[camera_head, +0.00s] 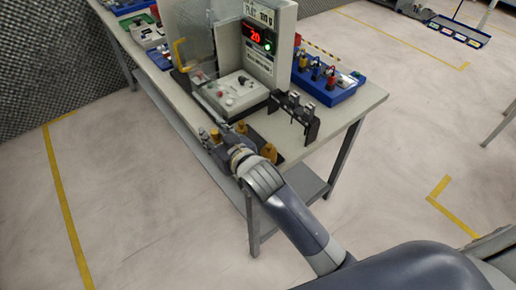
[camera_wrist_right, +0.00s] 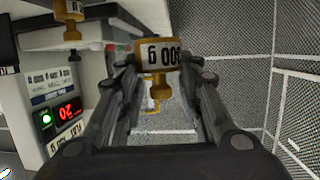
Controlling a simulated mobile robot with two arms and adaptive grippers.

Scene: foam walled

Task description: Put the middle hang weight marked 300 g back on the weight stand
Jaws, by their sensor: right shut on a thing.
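The hang weight (camera_wrist_right: 150,52) is brass with a white label, seen upside down, with 300 g readable. My right gripper (camera_wrist_right: 160,62) is shut on it, its dark fingers on either side. In the head view my right arm reaches the front of the table, and its wrist hides most of the gripper. A second brass weight (camera_head: 269,152) stands to the right of the wrist near the table's front edge. A brass weight (camera_wrist_right: 68,10) also shows at the top left of the wrist view. A dark plate (camera_head: 257,138), perhaps the stand's base, is partly hidden behind my wrist. My left gripper is out of view.
A white balance (camera_head: 238,92) and a display unit (camera_head: 262,40) reading 20 stand behind. A black bracket (camera_head: 296,117) stands to their right, with a blue tray (camera_head: 335,92) beyond it. A clear panel and yellow hook are at the left. The table's right corner is bare.

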